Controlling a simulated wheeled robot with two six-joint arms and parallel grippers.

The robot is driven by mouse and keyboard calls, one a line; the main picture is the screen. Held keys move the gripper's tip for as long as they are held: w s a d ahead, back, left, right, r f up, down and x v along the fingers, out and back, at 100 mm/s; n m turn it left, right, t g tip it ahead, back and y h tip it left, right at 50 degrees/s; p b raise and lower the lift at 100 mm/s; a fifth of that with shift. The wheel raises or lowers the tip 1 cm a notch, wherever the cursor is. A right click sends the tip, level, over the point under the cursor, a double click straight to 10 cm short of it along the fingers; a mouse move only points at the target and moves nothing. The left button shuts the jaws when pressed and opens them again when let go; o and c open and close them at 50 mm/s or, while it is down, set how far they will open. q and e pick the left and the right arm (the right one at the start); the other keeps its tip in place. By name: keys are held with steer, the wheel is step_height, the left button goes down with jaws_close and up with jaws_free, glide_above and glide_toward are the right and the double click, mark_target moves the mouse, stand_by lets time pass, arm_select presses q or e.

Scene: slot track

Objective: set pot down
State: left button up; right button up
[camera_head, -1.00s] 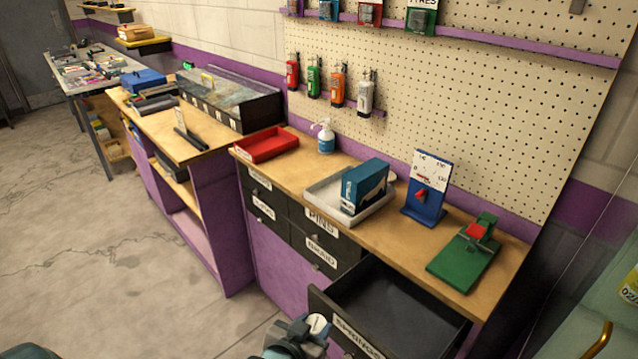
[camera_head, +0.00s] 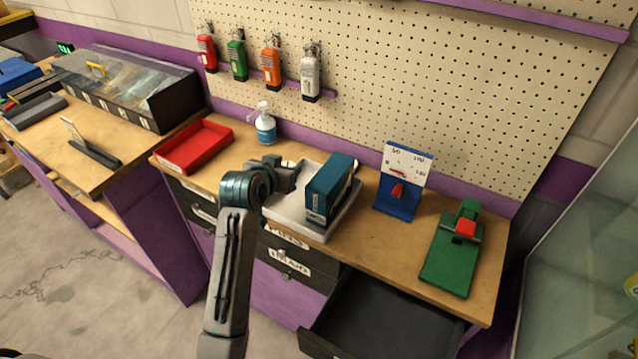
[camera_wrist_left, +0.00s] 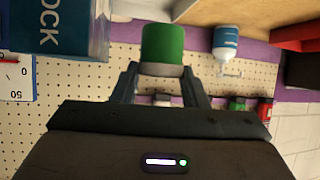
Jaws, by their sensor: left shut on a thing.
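In the left wrist view a small green pot (camera_wrist_left: 163,44) with a silvery band sits between the two fingers of my left gripper (camera_wrist_left: 161,75), which is shut on it. In the head view my left gripper (camera_head: 289,174) is over the bench at the left edge of the white tray (camera_head: 335,222); I cannot make out the pot there. A blue box (camera_head: 330,190) stands in the tray, right of the gripper. It also shows in the left wrist view (camera_wrist_left: 72,28). My right gripper is not in view.
The wooden bench (camera_head: 378,245) also holds a red tray (camera_head: 195,146), a pump bottle (camera_head: 265,126), a blue gauge stand (camera_head: 397,202) and a green device (camera_head: 452,250). A dark drawer (camera_head: 385,320) stands open below. Bare bench top lies between tray and green device.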

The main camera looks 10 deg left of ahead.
arm_select(q)
steer(key=shift+w+r, duration=0.4)
steer(key=shift+w, duration=0.25)
steer(key=shift+w+a+f, duration=0.15)
steer(key=shift+w+f, duration=0.05)
steer(key=shift+f, duration=0.1)
steer(key=p, duration=0.2)
glide_above(289, 204)
step_height(289, 204, down, 5)
steer(key=shift+s+r, duration=0.1)
step_height(289, 204, down, 4)
steer(key=shift+r+p, duration=0.25)
steer(key=shift+p, duration=0.25)
steer(key=shift+f, duration=0.3)
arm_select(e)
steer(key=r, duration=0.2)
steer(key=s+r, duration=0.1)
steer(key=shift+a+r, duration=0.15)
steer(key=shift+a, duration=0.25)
arm_select(q)
steer(key=shift+f, duration=0.15)
